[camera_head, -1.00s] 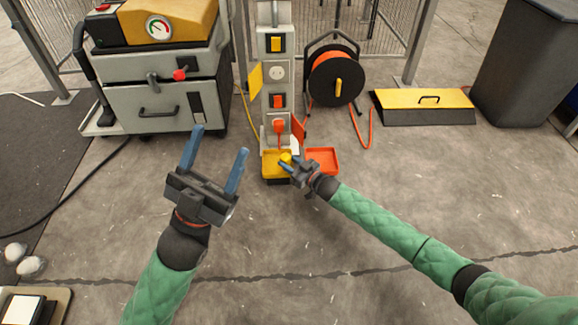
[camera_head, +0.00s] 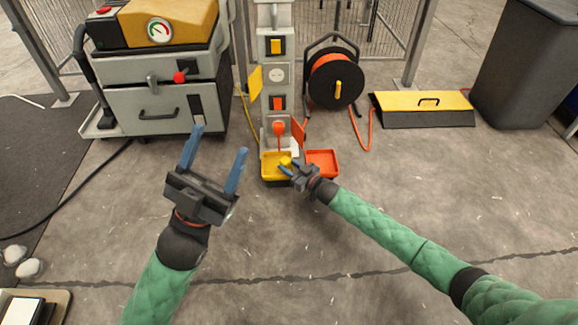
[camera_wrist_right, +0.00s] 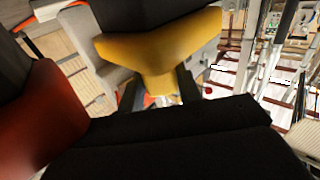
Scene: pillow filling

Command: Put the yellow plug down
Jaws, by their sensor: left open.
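The yellow plug (camera_head: 285,160) shows as a small yellow knob over the yellow tray (camera_head: 271,168) at the foot of the grey post. My right gripper (camera_head: 289,168) is right at the plug, its blue fingertips beside or just below it. I cannot tell whether they touch it, or whether the plug rests on the tray. In the right wrist view a broad yellow piece (camera_wrist_right: 160,48) lies at the dark fingers; its identity and contact are unclear. My left gripper (camera_head: 215,150) is open and empty, its blue fingers well apart, above the floor to the left.
An orange tray (camera_head: 325,160) adjoins the yellow one. The grey post (camera_head: 277,88) carries sockets and an orange plug (camera_head: 279,127). A cable reel (camera_head: 336,78) stands behind right, and a grey cabinet (camera_head: 155,105) behind left.

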